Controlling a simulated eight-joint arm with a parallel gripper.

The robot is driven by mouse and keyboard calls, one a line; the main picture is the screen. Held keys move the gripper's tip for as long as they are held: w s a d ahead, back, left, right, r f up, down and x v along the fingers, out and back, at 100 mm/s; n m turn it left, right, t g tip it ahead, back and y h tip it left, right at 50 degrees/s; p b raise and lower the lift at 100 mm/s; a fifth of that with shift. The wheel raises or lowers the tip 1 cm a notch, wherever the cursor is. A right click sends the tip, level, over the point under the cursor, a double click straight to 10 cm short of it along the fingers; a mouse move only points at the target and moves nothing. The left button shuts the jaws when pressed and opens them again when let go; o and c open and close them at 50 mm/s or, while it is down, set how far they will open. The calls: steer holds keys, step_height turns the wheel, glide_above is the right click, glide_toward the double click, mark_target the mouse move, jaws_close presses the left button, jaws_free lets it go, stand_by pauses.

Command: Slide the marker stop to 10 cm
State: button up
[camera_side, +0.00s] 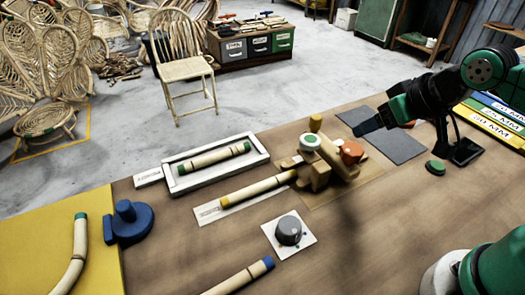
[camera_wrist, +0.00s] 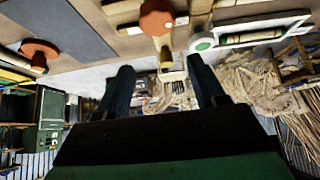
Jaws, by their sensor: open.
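No part is clearly labelled as the marker stop, and I cannot tell which piece it is or read a 10 cm mark. A wooden fixture (camera_side: 318,174) stands mid-table with a white knob with a green top (camera_side: 310,141), an orange-red knob (camera_side: 351,152) and a yellow peg (camera_side: 315,122). A yellow-tipped rattan pole (camera_side: 256,189) runs into its left side. My gripper (camera_side: 368,126) is open and empty, above the table at the fixture's upper right. In the wrist view its dark fingers (camera_wrist: 162,84) are apart; the orange-red knob (camera_wrist: 157,20) appears beyond them.
A white tray (camera_side: 265,151) holds a green-tipped pole. A grey knob on a white plate (camera_side: 289,234), a loose pole (camera_side: 243,278) and a blue clamp-like piece (camera_side: 130,222) lie nearer the front. A dark mat (camera_side: 400,147) lies right of the fixture.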

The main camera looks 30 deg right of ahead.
stand_by(0.3)
steer(key=n+g, duration=0.3)
steer(key=g, duration=0.4)
glide_above(317, 117)
steer(key=shift+s+f, duration=0.25)
steer(key=shift+f, duration=0.7)
steer(key=shift+w+f+n, duration=0.25)
steer(key=shift+f+n, duration=0.05)
steer(key=shift+f, duration=2.9)
jaws_close()
